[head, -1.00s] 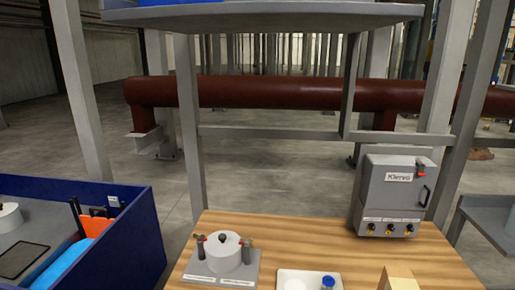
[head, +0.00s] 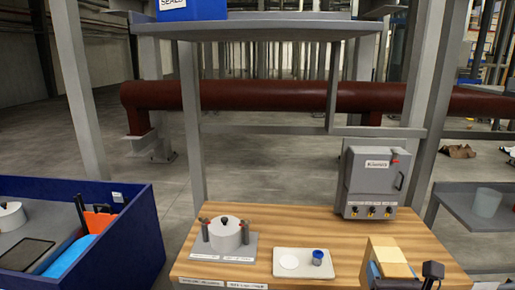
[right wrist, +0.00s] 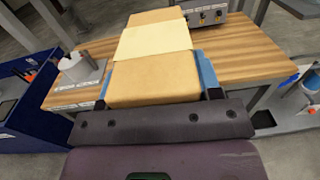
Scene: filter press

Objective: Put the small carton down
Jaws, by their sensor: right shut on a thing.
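The small carton (head: 392,256), tan with a pale yellow band, shows at the front right of the wooden table (head: 290,222) in the head view. My right gripper (head: 402,276) is shut on it, with blue finger pads at its sides. In the right wrist view the carton (right wrist: 153,80) lies between the fingers and reaches out over the table top. Whether its underside touches the table is hidden. My left gripper is not in view.
A white tray (head: 268,268) with a blue-capped jar (head: 318,257) stands left of the carton. A press fixture (head: 225,237) stands further left, and a grey control box (head: 370,180) behind. A blue bin (head: 150,240) is at the left. Bare wood lies between the tray and control box.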

